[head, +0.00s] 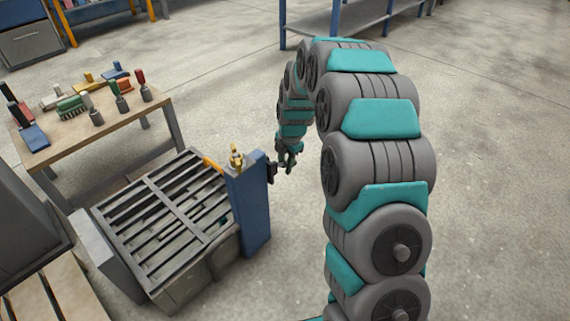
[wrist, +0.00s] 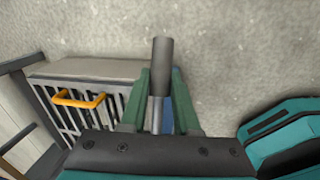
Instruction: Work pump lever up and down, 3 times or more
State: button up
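The pump looks to be the blue box (head: 249,205) at the right end of the slatted mould, with a brass fitting (head: 237,158) on top and a small dark part (head: 271,172) on its right side. My gripper (head: 286,163) is just right of the box's top, pointing down. In the wrist view a dark grey round bar (wrist: 162,66), probably the lever, runs between the two green fingers of my gripper (wrist: 163,85) and sticks out past their tips. The fingers flank it closely; whether they press on it is unclear. The lever is hard to make out in the head view.
The mould (head: 160,225) has a dark slatted top and an orange handle (head: 211,164), also in the wrist view (wrist: 79,100). A wooden bench (head: 75,150) with brushes and tools stands behind left. Concrete floor (head: 500,190) is clear to the right.

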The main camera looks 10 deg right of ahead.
grip_shut()
dwell(0.9)
